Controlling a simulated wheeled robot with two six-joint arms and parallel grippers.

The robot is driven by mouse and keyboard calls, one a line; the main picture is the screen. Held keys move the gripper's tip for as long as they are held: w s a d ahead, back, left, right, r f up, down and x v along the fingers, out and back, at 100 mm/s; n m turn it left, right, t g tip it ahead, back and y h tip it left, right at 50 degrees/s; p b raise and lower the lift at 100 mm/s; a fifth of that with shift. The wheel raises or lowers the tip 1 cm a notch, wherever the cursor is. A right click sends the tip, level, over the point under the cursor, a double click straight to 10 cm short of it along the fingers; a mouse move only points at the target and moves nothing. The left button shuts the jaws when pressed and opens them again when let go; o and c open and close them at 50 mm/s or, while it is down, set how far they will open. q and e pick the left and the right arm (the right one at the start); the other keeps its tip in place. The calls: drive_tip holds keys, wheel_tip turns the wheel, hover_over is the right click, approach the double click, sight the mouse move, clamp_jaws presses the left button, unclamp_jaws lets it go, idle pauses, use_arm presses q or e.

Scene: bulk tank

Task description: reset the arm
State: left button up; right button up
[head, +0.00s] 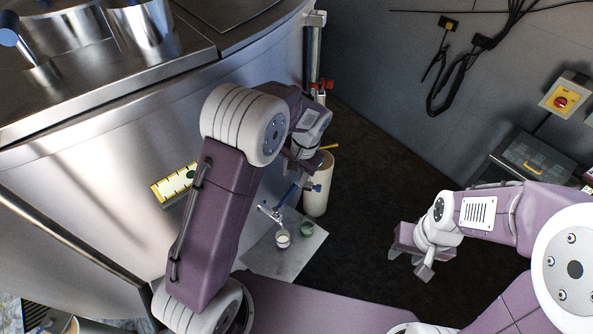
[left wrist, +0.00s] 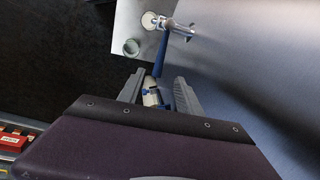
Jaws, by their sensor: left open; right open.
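My left arm rises over the front of the steel tank, and its gripper (head: 303,168) points down beside the tank wall above the tap. In the left wrist view the two grey fingers (left wrist: 158,90) are apart. A white and blue fitting (left wrist: 153,96) shows between them in the picture; whether it touches a finger I cannot tell. My right gripper (head: 420,262) is at the right over the dark floor, open, with nothing seen in it. Its fingertips are small in the head view.
The steel tank (head: 110,150) fills the left, with a yellow gauge plate (head: 175,184). A metal tap (head: 268,212) with a blue lever (head: 289,194) stands over a light plate (head: 262,256) with a white-filled cup (head: 283,239) and green cup (head: 306,229). A cream cylinder (head: 318,198) stands behind. A toolbox (head: 530,155) is right.

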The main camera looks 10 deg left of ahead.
use_arm(q)
drive_tip(key=b, duration=0.1)
drive_tip(key=a+b, duration=0.1)
drive_tip(key=shift+w+a+f+n+t+b, duration=0.1)
drive_tip(key=shift+w+f+n+t+b, duration=0.2)
drive_tip(key=shift+w+b, duration=0.1)
drive_tip(key=a+b, duration=0.1)
drive_tip(key=s+a+b, duration=0.1)
drive_tip(key=shift+s+f+n+b, duration=0.25)
drive_tip(key=shift+f+n+b, duration=0.05)
drive_tip(key=shift+f+b, duration=0.05)
drive_tip(key=shift+n+h, duration=0.3)
drive_tip(key=shift+n, duration=0.2)
drive_tip(key=s+b, duration=0.1)
drive_tip(key=s+a+f+b, duration=0.1)
drive_tip(key=s+b, duration=0.1)
drive_tip(key=s, duration=0.1)
drive_tip(key=shift+a+f, duration=0.35)
drive_tip(key=shift+f, duration=0.05)
drive_tip(key=s+f+n+h+b, duration=0.1)
drive_tip(key=s+f, duration=0.5)
drive_tip(key=s, duration=0.7)
drive_tip(key=shift+d+n+h+b, duration=0.3)
drive_tip(key=shift+n+b, duration=0.2)
drive_tip(key=shift+n, duration=0.1)
